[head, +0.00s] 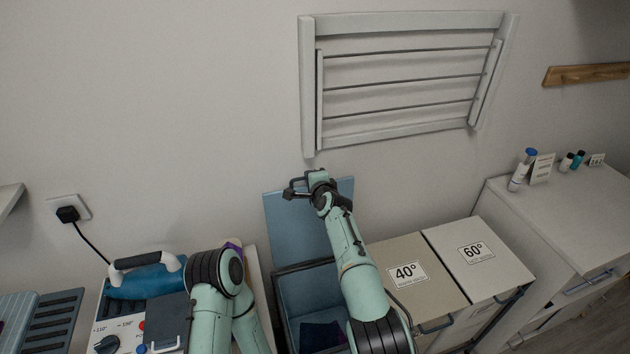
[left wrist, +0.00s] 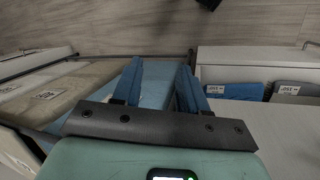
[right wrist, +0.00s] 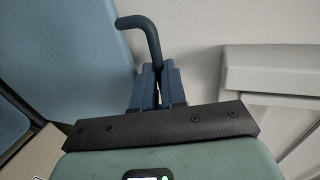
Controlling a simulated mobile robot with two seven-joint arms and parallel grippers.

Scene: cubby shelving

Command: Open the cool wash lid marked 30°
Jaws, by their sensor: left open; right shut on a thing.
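The blue lid (head: 290,225) stands raised, nearly upright near the wall, above the open blue bin (head: 278,295). No 30° label shows on its visible face. My right gripper (head: 296,188) is at the lid's upper edge. In the right wrist view its fingers (right wrist: 158,88) are shut on the dark bent lid handle (right wrist: 149,35), with the blue lid (right wrist: 75,65) at left. My left gripper's fingers (left wrist: 158,90) are open in the left wrist view, with nothing clearly between them. In the head view the left gripper's tips are out of sight.
Closed lids marked 40° (head: 410,272) and 60° (head: 480,252) lie right of the open bin. Dark cloth (head: 322,335) lies inside the bin. A folded drying rack (head: 405,80) hangs on the wall above. An iron (head: 150,275) stands at left.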

